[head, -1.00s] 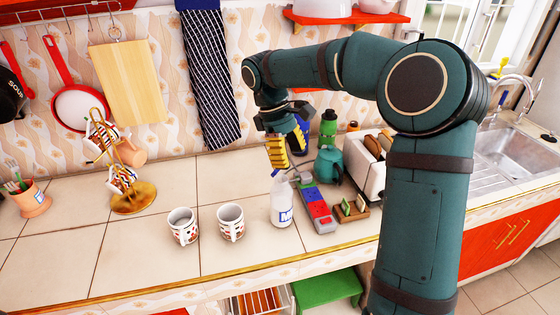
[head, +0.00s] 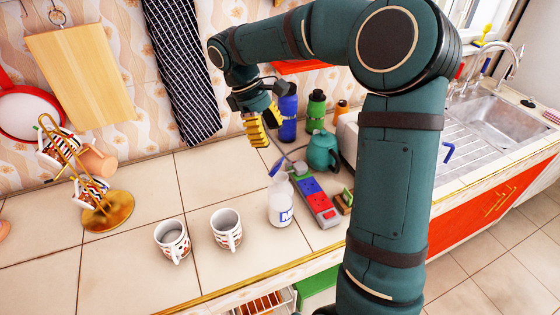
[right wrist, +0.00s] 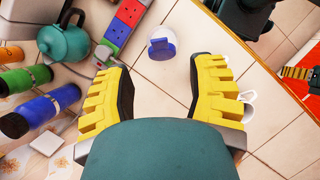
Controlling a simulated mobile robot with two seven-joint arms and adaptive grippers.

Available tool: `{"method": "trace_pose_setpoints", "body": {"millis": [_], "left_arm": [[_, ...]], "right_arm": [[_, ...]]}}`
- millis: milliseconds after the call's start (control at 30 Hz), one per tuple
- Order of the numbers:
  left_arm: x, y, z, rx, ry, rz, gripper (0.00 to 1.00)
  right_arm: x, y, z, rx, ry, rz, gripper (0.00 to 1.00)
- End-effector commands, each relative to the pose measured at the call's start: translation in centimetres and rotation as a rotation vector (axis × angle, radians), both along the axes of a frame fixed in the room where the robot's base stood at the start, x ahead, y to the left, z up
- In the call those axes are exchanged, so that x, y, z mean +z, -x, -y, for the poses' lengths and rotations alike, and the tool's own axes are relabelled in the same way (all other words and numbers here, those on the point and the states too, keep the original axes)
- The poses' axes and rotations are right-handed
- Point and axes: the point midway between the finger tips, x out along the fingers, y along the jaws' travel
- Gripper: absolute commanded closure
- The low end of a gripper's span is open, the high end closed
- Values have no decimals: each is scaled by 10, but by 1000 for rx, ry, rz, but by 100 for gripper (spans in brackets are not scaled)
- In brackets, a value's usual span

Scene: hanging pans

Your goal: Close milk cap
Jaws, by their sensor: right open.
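The white milk bottle (head: 281,208) stands upright on the tiled counter, right of two mugs. Its blue cap (head: 275,168) stands up at an angle at the top, so it looks open. The bottle also shows from above in the right wrist view (right wrist: 161,49), ahead of the fingertips. My right gripper (head: 262,130) has yellow ridged fingers and is above and slightly left of the bottle, apart from it. In the right wrist view the gripper (right wrist: 158,68) is open with nothing between its fingers.
Two mugs (head: 173,241) (head: 226,230) stand left of the bottle. A power strip (head: 316,200) lies close on its right, with a teal teapot (head: 322,150) and several bottles (head: 288,112) behind.

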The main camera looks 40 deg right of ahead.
Motion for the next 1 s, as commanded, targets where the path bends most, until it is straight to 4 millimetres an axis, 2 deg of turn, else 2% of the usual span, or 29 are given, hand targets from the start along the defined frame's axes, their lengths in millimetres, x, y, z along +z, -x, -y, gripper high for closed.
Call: {"method": "trace_pose_setpoints", "body": {"millis": [33,200,400,600,900,933,1000], "left_arm": [[-3,0,0,0,-1,0,45],[-8,0,0,0,-2,0,45],[-12,-1,1,0,-2,0,45],[-13,-1,1,1,-3,0,45],[-13,-1,1,0,-2,1,45],[-13,-1,1,0,-2,1,45],[-13,-1,1,0,-2,1,45]], "right_arm": [[-11,5,2,-1,0,-4,45],[-42,16,8,0,-1,-4,45],[-69,25,13,-2,-1,-2,45],[-80,30,15,0,0,0,45],[-82,30,15,1,-1,1,45],[-82,30,15,1,-1,1,50],[-82,30,15,1,-1,1,74]]}}
